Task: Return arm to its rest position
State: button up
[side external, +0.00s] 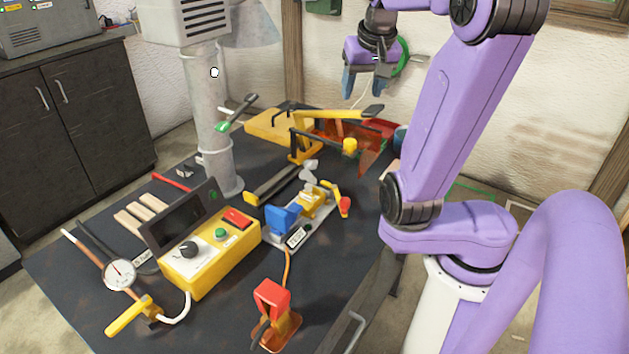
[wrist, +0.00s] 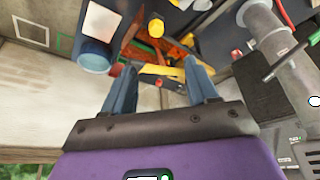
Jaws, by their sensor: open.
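My gripper (side external: 363,84) is raised above the far end of the dark workbench (side external: 75,258), near the wall. Its two blue fingers stand apart with nothing between them. In the wrist view the gripper (wrist: 162,92) also shows open and empty, with the bench beyond the fingertips. My purple arm rises at the right side of the bench in the side view. Pale wooden laths (side external: 141,214) lie flat on the left part of the bench. A clamp fixture with a blue block (side external: 283,219) sits mid-bench.
A yellow control box (side external: 207,262) and a round gauge (side external: 119,273) stand at the front left. A grey column (side external: 212,130) rises from the bench. A yellow lever tool (side external: 320,117) and a red bin (side external: 380,127) lie below my gripper. A red switch (side external: 271,298) is near the front.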

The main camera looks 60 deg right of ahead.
jog(key=w+a+f+n+y, duration=0.2)
jog(key=w+a+f+n, duration=0.1)
jog(key=a+n, duration=0.25)
jog(key=w+a+f+n+y, duration=0.1)
jog(key=w+a+f+n, duration=0.2)
jog(key=a+n, duration=0.3)
jog(key=s+a+f+n+g, duration=0.1)
jog(key=s+a+f+n, duration=0.1)
jog(key=s, duration=0.4)
jog(key=s+a+f+n+g, duration=0.1)
jog(key=s+a+f+n, duration=0.1)
jog(key=s+n, duration=0.2)
jog(key=s+a+f+n+g, duration=0.1)
jog(key=s+n, duration=0.3)
jog(key=s, duration=0.5)
jog(key=shift+s+a+f, duration=0.25)
jog(key=shift+a+f, duration=0.25)
jog(key=shift+a, duration=0.05)
dwell(1.3)
